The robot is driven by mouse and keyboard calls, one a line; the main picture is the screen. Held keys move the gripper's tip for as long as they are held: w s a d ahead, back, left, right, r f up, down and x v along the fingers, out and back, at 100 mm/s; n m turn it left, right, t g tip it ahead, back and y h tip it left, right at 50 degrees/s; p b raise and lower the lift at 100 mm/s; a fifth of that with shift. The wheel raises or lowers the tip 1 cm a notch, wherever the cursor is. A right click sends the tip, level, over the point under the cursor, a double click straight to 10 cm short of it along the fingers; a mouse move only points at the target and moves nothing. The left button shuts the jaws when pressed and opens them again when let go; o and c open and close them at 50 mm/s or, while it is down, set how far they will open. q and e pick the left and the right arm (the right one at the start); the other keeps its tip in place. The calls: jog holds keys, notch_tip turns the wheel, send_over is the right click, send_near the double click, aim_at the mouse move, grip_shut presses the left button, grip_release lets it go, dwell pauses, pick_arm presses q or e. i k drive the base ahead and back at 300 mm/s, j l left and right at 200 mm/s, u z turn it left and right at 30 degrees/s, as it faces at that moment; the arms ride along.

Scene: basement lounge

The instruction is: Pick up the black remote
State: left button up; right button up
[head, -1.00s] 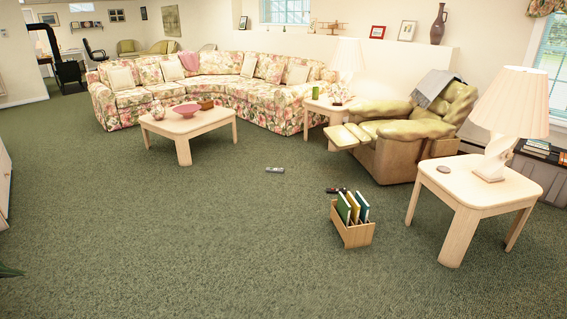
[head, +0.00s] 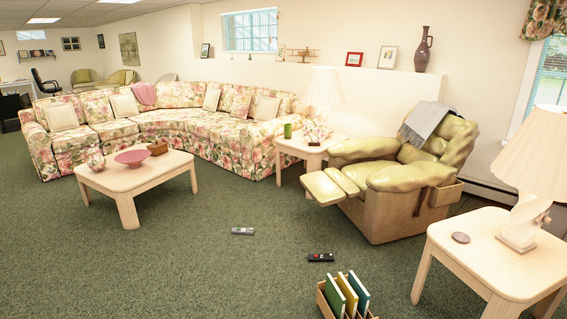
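The black remote (head: 321,257) lies flat on the green carpet, just behind the wooden book box and in front of the recliner. A few small coloured marks show on its top. A grey remote (head: 243,231) lies on the carpet farther back and to the left, apart from it. Neither of my grippers shows in the head view.
A wooden box with books (head: 325,303) stands on the carpet in front of the black remote. The recliner (head: 400,215) is behind it, with its footrest out. A side table (head: 440,240) is at right and a coffee table (head: 105,183) at left. Carpet at lower left is clear.

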aim_at(321, 258)
jog(key=i+u, duration=0.15)
jog(key=i, duration=0.4)
jog(key=i+u, duration=0.2)
jog(key=i, duration=0.4)
jog(key=i+l+u, duration=0.15)
jog(key=i, duration=0.4)
jog(key=i+l+u, duration=0.15)
jog(key=i, duration=0.4)
jog(key=i+z, duration=0.3)
jog(key=i, duration=0.2)
jog(key=i+j+z, duration=0.25)
jog(key=i, duration=0.25)
jog(key=i+j+z, duration=0.15)
jog(key=i+z, duration=0.15)
jog(key=i, duration=0.2)
jog(key=i+l+z, duration=0.2)
jog(key=i+z, duration=0.75)
jog(key=i+j+z, duration=0.15)
jog(key=i+z, duration=0.3)
